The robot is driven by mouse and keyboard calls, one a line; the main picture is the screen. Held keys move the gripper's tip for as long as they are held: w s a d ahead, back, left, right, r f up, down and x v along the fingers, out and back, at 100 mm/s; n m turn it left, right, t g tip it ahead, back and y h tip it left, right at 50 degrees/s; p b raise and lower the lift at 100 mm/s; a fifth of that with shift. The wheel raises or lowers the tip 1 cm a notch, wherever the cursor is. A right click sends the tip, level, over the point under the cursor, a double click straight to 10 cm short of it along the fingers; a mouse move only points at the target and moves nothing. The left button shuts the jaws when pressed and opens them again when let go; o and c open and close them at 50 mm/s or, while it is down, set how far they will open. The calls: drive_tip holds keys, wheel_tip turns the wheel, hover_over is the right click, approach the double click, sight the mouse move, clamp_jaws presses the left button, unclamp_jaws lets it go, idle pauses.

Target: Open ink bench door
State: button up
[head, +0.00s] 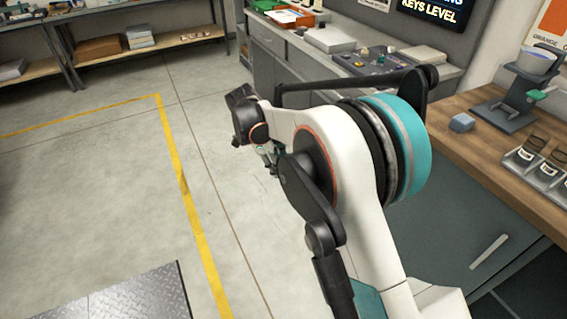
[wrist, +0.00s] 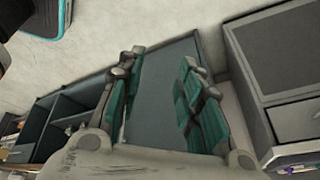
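The ink bench has a wooden top (head: 468,125) and stands at the right in the head view. Its dark grey-green front panel (head: 440,235) carries a pale bar handle (head: 490,252). My arm covers the panel's left part. In the wrist view a flat grey-green panel (wrist: 165,95) shows between and beyond my fingers; no handle is visible on it there. My gripper (wrist: 162,62) is open, its two teal-padded fingers apart with nothing between them. In the head view my gripper (head: 268,155) is small, over the floor left of the bench, away from the handle.
A grey cabinet (head: 268,70) stands beyond the bench and also shows in the wrist view (wrist: 285,60). Dark open compartments (wrist: 65,120) lie left of the panel there. A stand with a cup (head: 535,62) and a jar rack (head: 540,175) are on the bench.

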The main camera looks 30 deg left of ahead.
drive_tip(key=w+a+r+p, duration=0.1)
drive_tip(key=a+r+p, duration=0.2)
drive_tip(key=r, duration=0.4)
drive_tip(key=shift+w+a+r+p, duration=0.2)
drive_tip(key=shift+w+p, duration=0.1)
drive_tip(key=shift+p, duration=0.35)
idle(0.6)
